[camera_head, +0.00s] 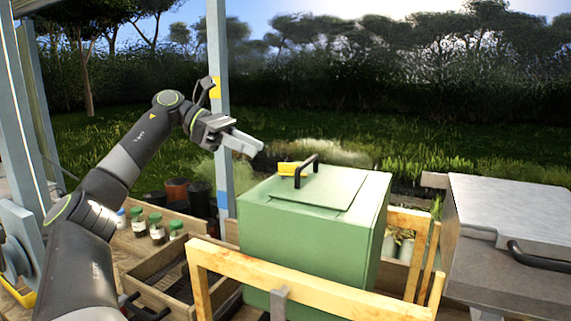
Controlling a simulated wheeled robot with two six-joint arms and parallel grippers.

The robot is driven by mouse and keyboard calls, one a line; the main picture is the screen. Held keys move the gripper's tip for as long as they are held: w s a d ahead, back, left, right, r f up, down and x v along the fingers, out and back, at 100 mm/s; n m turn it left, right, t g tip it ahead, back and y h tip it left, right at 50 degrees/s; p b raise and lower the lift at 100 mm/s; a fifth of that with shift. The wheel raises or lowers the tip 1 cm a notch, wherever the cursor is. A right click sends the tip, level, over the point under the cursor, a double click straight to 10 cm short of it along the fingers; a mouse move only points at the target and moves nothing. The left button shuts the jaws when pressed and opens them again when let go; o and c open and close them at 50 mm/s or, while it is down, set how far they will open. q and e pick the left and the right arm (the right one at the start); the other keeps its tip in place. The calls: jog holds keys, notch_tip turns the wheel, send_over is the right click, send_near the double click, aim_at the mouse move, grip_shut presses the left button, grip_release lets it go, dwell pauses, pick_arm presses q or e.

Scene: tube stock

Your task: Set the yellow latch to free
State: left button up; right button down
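A small yellow piece (287,168), which looks like the latch, sits on the lid of the green box (300,235), beside a black bar handle (306,170). It is too small to tell which way it is set. My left gripper (250,145) is in the air above and to the left of the yellow piece, apart from it. Its grey fingers are seen edge-on, and I cannot tell whether there is a gap between them. Nothing shows held at their tips. My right gripper is not in view.
A wooden frame rail (300,284) crosses in front of the green box. A blue-grey post (218,130) with a yellow part stands behind my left gripper. Green-capped jars (157,229) and a wooden tray (165,275) lie left. A grey lidded chest (515,215) stands right.

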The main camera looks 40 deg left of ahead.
aim_at(293, 170)
pick_arm(q)
jog(key=p+x, duration=0.2)
jog(key=x, duration=0.7)
jog(key=shift+p, duration=0.35)
jog(key=shift+c, duration=0.4)
grip_shut()
